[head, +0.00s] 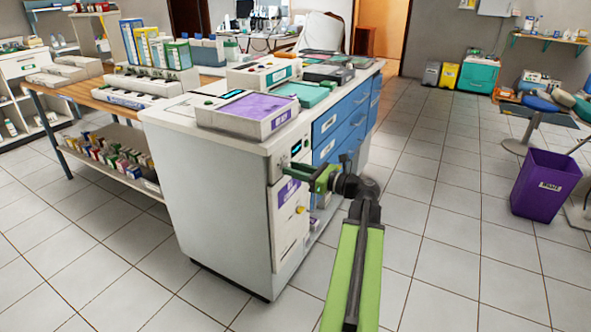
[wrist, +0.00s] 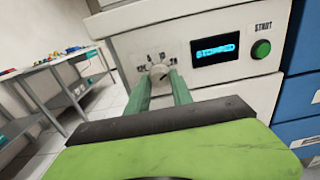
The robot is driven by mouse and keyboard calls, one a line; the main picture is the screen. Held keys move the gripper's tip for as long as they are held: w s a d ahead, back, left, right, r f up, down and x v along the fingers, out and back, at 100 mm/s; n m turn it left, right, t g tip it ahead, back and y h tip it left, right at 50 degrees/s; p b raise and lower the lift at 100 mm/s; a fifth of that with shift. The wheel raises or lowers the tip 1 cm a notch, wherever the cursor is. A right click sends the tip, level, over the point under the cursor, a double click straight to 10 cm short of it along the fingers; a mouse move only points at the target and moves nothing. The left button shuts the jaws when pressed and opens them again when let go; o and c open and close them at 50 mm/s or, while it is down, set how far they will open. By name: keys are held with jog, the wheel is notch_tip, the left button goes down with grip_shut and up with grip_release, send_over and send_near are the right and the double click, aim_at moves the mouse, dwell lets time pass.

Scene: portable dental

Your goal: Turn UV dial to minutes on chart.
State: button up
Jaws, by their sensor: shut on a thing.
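The UV dial (wrist: 159,74) is a pale round knob on a white front panel, with small dark marks around its top that are too small to read. My gripper (wrist: 164,85) has its two green fingers on either side of the dial and is shut on it. To the right of the dial are a lit blue display (wrist: 215,49), whose text is blurred, and a green START button (wrist: 261,49). In the head view my gripper (head: 290,168) reaches the upper front of the white cabinet unit (head: 291,215); the dial is hidden there. I cannot make out the chart.
A purple-topped device (head: 258,110) sits on the counter above the panel. Blue drawers (head: 327,122) stand right of the unit. A purple bin (head: 545,183) stands far right. The tiled floor (head: 440,240) right of my arm is clear.

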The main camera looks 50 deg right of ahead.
grip_shut()
jog(key=shift+d, duration=0.1)
jog(key=shift+n, duration=0.3)
jog(key=shift+r+n, duration=0.1)
jog(key=shift+n, duration=7.4)
